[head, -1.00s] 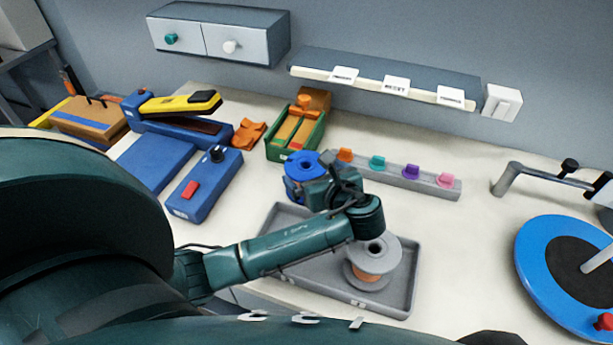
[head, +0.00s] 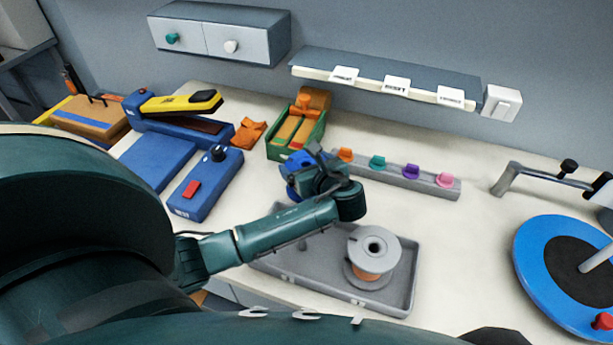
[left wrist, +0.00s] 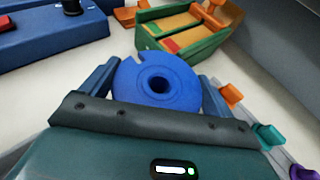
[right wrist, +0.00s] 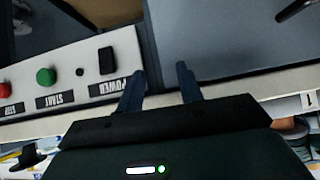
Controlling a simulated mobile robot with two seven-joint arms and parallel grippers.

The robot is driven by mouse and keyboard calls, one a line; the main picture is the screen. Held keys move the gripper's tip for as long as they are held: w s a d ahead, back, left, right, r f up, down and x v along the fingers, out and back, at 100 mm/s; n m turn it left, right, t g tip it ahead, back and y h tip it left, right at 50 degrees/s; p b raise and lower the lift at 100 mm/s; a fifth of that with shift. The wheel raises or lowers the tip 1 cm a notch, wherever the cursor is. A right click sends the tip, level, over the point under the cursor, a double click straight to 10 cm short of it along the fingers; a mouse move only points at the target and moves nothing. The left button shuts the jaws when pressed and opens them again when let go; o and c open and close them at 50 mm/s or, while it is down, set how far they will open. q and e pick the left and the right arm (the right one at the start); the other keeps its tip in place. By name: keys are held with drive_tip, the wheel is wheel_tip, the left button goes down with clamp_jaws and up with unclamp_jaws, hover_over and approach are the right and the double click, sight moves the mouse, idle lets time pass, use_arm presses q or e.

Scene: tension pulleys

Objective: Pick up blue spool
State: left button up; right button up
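The blue spool (head: 291,167) stands on the table behind the grey tray, partly hidden by my left gripper (head: 312,172) in the head view. In the left wrist view, the blue spool (left wrist: 158,84) shows its round top flange and centre hole. My left gripper (left wrist: 158,86) is open, with one finger on each side of the spool. The fingers are very close to its rim; contact is unclear. My right gripper (right wrist: 158,86) is open and empty in the right wrist view, away from the spool.
The grey tray (head: 405,290) holds a grey spool with copper-coloured winding (head: 372,255). Behind the blue spool are a green box (head: 300,147) and a grey rail (head: 398,178) with coloured clips. A blue switch box (head: 207,185) stands left; a blue disc (head: 535,265) is at right.

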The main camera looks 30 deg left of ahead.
use_arm(q)
drive_tip(key=c, duration=0.7)
drive_tip(key=shift+c, duration=0.4)
drive_tip(key=shift+r, duration=0.1)
wheel_tip(320, 180, up, 10)
